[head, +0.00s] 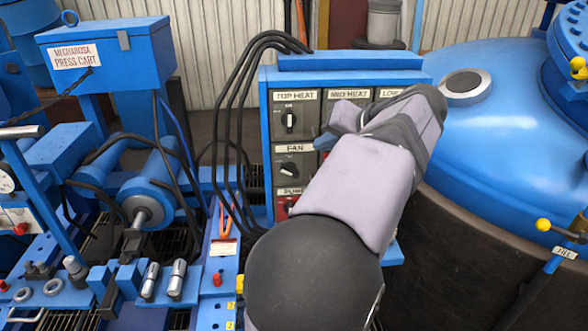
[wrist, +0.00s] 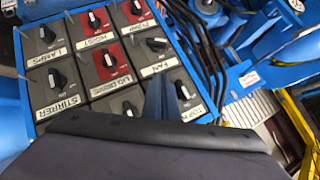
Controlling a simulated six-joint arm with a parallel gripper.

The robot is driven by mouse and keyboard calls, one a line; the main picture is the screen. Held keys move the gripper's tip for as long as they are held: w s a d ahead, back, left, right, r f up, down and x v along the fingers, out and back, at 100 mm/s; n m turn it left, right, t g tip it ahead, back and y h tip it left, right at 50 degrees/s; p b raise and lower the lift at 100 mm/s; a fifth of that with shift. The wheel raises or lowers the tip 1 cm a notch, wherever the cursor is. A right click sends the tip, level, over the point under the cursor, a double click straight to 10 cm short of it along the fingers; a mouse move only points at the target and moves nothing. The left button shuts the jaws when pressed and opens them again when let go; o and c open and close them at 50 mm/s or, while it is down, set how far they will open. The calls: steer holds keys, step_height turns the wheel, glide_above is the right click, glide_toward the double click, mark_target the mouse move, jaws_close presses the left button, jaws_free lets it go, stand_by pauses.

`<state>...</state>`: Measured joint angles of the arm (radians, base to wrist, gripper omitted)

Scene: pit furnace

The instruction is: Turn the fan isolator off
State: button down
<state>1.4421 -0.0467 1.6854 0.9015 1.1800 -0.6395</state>
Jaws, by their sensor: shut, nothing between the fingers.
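The fan isolator (head: 291,168) is a black rotary knob under the FAN label, in the left column of the switch panel between TOP HEAT and PUMP. In the wrist view it (wrist: 157,45) shows above its FAN label, with the panel roughly upside down. The knob sits at an angle; I cannot read its setting. My gripper (head: 334,128) is shut and empty in front of the panel, to the right of and above the fan knob. In the wrist view my gripper's blue fingers (wrist: 156,95) lie beside the TOP HEAT knob, their tips below the FAN label. No contact is clear.
The TOP HEAT knob (head: 289,120) is directly above the fan. Other knobs, some on red plates, crowd the panel, and my arm hides several. Black cables (head: 236,110) loop along the panel's left side. A large blue vessel (head: 500,130) stands to the right.

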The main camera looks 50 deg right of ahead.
steer(key=shift+a, duration=0.15)
steer(key=p, duration=0.2)
glide_toward(286, 167)
steer(key=w+d, duration=0.3)
steer(key=shift+f, duration=0.1)
steer(key=shift+w+a+f, duration=0.2)
steer(key=shift+a+f, duration=0.05)
steer(key=shift+f, duration=0.25)
steer(key=shift+w+a+f, duration=0.2)
steer(key=shift+f, duration=0.35)
steer(key=shift+w+a+f, duration=0.25)
steer(key=shift+f, duration=0.25)
steer(key=shift+w+a+f, duration=0.15)
steer(key=shift+a, duration=0.05)
